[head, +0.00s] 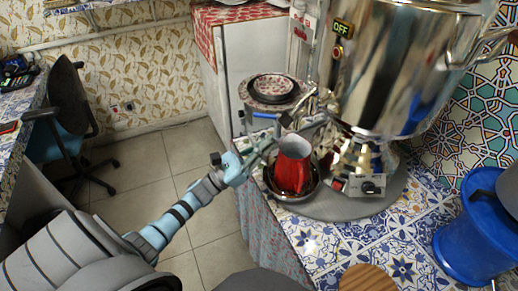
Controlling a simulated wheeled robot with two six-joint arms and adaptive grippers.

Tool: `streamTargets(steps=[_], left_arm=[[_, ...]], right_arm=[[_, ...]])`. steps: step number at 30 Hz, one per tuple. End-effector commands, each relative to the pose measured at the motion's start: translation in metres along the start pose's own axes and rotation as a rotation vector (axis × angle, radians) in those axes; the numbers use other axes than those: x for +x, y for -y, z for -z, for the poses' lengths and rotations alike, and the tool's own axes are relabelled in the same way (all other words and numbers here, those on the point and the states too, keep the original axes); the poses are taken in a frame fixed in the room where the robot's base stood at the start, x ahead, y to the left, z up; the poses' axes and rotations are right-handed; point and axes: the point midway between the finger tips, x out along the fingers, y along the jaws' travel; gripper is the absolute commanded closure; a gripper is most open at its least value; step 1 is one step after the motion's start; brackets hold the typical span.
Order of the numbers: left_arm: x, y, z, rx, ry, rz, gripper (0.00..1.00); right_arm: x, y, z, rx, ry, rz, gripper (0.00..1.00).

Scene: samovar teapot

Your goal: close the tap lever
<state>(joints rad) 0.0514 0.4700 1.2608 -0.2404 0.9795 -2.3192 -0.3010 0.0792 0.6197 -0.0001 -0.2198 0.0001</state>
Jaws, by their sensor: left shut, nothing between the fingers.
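A large shiny metal samovar (385,60) stands at the upper right on a round grey base. Its tap (312,100) sticks out to the left, above a red pot (291,170). My left gripper (318,122) is shut with nothing in it. My right gripper is not in view.
The red pot stands in a metal bowl (304,197) below the tap. A control knob (369,188) is on the samovar's base. A blue container (470,240) stands at the right and a wooden disc (366,280) at the front. A dark chair (62,115) is at the left.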

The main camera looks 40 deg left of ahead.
Motion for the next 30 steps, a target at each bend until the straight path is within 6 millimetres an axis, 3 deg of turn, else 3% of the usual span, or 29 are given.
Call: streamTargets(steps=[3, 10, 23, 30], left_arm=[[0.024, 0.0, -0.003, 0.0, 0.003, -0.001, 1.0], [0.05, 0.0, -0.001, -0.002, 0.0, -0.003, 1.0], [0.052, -0.001, 0.0, -0.004, -0.006, -0.003, 1.0], [0.05, -0.001, -0.007, -0.003, -0.048, -0.003, 1.0]], right_arm=[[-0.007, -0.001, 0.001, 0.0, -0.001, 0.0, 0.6], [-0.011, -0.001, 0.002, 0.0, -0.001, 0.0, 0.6], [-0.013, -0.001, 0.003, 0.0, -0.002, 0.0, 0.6], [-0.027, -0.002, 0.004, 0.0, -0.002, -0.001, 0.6]])
